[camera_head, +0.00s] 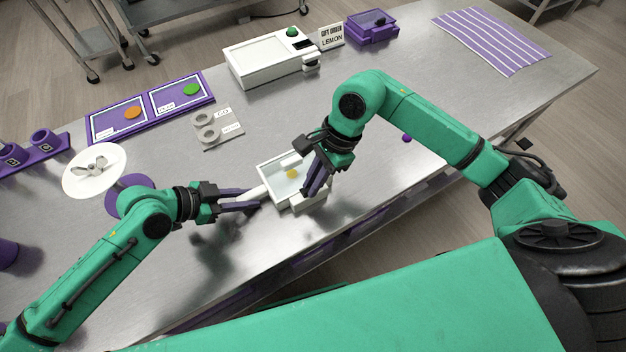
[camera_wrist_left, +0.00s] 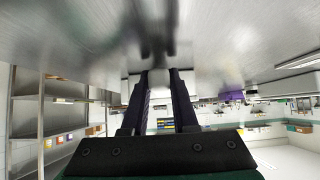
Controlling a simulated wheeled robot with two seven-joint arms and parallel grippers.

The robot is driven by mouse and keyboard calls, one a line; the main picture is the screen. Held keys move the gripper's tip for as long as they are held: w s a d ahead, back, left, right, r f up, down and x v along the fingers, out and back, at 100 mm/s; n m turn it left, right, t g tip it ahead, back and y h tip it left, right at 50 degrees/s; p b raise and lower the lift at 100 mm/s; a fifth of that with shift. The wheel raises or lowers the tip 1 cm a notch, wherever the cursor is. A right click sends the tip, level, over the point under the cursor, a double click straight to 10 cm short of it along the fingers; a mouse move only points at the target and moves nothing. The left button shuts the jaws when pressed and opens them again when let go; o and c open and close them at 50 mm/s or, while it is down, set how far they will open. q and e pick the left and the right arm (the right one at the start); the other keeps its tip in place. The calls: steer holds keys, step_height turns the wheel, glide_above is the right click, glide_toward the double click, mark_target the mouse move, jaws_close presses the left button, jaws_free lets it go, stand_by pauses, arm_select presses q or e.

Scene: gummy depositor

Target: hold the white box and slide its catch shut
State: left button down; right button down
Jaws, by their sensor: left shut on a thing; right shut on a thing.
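The white box (camera_head: 280,186) sits near the front edge of the steel table, with a clear top over a yellow-orange piece inside. My left gripper (camera_head: 256,199) is shut on the white box at its left end, where a white part sticks out between the fingers. The left wrist view shows the two dark fingers (camera_wrist_left: 161,78) with a pale part at their tips. My right gripper (camera_head: 308,190) comes down over the box's right side and is shut on a part there, likely the catch. Its fingers hide that part, so the catch's position cannot be told.
A white machine (camera_head: 268,64) with a green button stands behind, beside a lemon sign (camera_head: 331,37). Purple trays (camera_head: 110,128), a grey plate with rings (camera_head: 217,126) and a white round dish (camera_head: 94,168) lie left.

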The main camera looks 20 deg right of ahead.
steer(key=shift+w+a, duration=0.25)
steer(key=shift+w, duration=0.85)
arm_select(q)
steer(key=shift+s, duration=0.1)
arm_select(e)
steer(key=c, duration=0.9)
jaws_free()
steer(key=shift+s, duration=0.1)
arm_select(q)
steer(key=c, duration=0.6)
jaws_free()
arm_select(e)
steer(key=v, duration=1.2)
steer(key=shift+d, duration=0.1)
